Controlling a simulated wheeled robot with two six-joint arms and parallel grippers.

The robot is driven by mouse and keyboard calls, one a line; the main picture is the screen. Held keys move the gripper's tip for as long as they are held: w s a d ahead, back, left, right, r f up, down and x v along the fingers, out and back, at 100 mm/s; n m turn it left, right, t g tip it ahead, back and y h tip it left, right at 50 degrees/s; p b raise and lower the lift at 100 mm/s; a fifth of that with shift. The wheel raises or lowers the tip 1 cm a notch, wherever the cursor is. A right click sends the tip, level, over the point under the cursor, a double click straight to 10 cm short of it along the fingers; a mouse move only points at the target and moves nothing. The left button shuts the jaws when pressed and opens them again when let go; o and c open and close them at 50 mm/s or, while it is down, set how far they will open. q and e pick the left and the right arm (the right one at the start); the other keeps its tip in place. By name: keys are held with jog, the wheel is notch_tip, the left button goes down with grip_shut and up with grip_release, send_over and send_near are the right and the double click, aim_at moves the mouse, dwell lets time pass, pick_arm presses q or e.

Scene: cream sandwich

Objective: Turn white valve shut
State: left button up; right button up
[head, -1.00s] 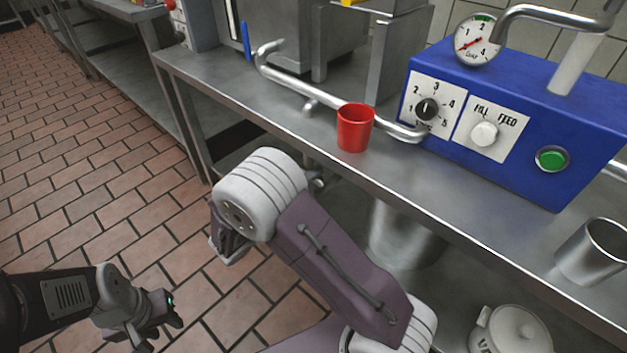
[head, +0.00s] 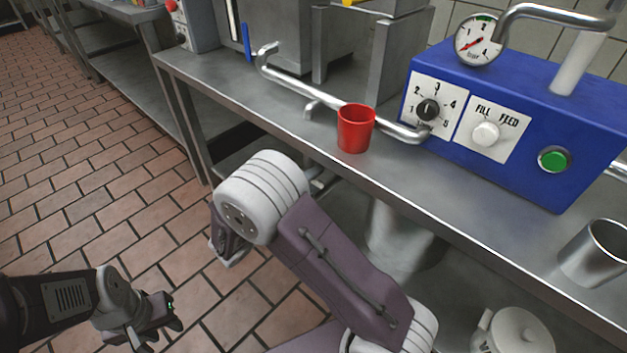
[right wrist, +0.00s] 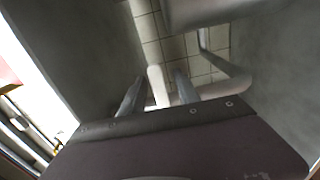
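I cannot tell for sure which part is the white valve. In the right wrist view a white rod (right wrist: 157,86) stands between the two fingers of my right gripper (right wrist: 157,92). The fingers are apart, one on each side of it, with narrow gaps; the gripper looks open. In the head view my right gripper is hidden; my right arm bends in front of the bench edge. My left gripper (head: 160,330) hangs low over the floor, fingers apart and empty.
A red cup (head: 355,130) stands near the front edge of the steel bench (head: 470,195). A blue machine (head: 520,120) has a gauge, a dial and a white knob (head: 485,134). A metal cup (head: 597,253) stands at right, a lidded pot (head: 515,330) below. Grey walls flank my right gripper.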

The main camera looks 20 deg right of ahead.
jog(key=shift+a+r, duration=0.1)
jog(key=shift+a, duration=0.1)
jog(key=p+v, duration=0.4)
jog(key=v, duration=0.4)
jog(key=shift+s+a, duration=0.25)
jog(key=shift+a, duration=0.05)
